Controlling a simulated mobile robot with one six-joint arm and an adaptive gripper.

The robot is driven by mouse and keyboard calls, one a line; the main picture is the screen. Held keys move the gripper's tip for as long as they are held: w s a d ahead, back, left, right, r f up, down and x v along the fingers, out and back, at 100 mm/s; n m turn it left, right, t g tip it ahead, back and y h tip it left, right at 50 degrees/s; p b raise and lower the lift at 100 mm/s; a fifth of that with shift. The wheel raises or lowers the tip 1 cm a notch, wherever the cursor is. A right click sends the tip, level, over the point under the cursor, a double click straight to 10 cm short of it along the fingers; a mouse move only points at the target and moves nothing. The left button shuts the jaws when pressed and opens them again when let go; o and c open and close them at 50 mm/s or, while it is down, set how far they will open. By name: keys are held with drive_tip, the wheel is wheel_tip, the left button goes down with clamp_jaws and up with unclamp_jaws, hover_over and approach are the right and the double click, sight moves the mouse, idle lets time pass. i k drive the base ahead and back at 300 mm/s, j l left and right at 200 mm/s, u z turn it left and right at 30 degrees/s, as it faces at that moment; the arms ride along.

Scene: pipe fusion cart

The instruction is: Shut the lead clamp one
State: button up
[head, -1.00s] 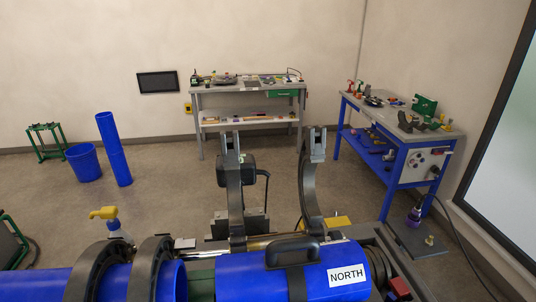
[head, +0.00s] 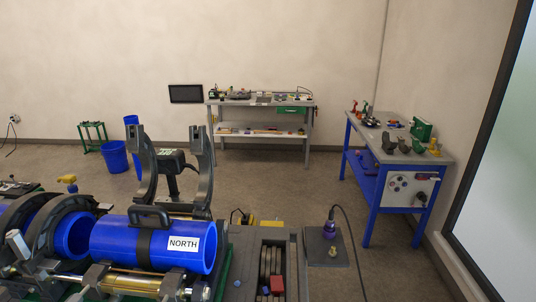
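The pipe fusion cart is at the lower left of the head view. Two dark grey clamp halves, one on the left (head: 146,168) and one on the right (head: 206,172), stand raised and open behind a blue pipe (head: 125,245) with a black handle and a NORTH label. Two more dark clamp rings, a nearer one (head: 50,225) and one at the far left (head: 18,212), sit closed around blue pipe. I cannot tell which clamp is lead clamp one. My gripper is not in view.
A dark device with a green face (head: 174,162) stands between the raised clamps. A blue-framed workbench (head: 396,165) stands at right. Floor between is open.

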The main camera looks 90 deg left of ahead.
sight(140, 143)
drive_tip(key=i+u, duration=0.25)
drive_tip(key=i, duration=0.2)
drive_tip(key=i+l+u, duration=0.3)
drive_tip(key=i, duration=0.2)
drive_tip(key=i+l+u, duration=0.25)
drive_tip(key=i, duration=0.2)
drive_tip(key=i+l+u, duration=0.25)
drive_tip(key=i+j+u, duration=0.3)
drive_tip(key=u, duration=0.2)
drive_tip(key=i+j+u, duration=0.15)
drive_tip(key=i+u, duration=0.85)
drive_tip(key=i+l+u, duration=0.2)
drive_tip(key=i+u, duration=0.15)
drive_tip(key=u, duration=0.15)
drive_tip(key=i+j+u, duration=0.1)
drive_tip(key=i+u, duration=0.5)
drive_tip(key=u, duration=0.25)
drive_tip(key=i+l+u, duration=0.1)
drive_tip(key=i+u, duration=0.3)
drive_tip(key=i+l+u, duration=0.15)
drive_tip(key=u, duration=0.3)
drive_tip(key=i+l+u, duration=0.25)
drive_tip(key=u, duration=0.15)
drive_tip(key=i+l+u, duration=0.25)
drive_tip(key=u, duration=0.15)
drive_tip(key=i+l+u, duration=0.25)
drive_tip(key=l+u, duration=0.15)
drive_tip(key=l, duration=0.55)
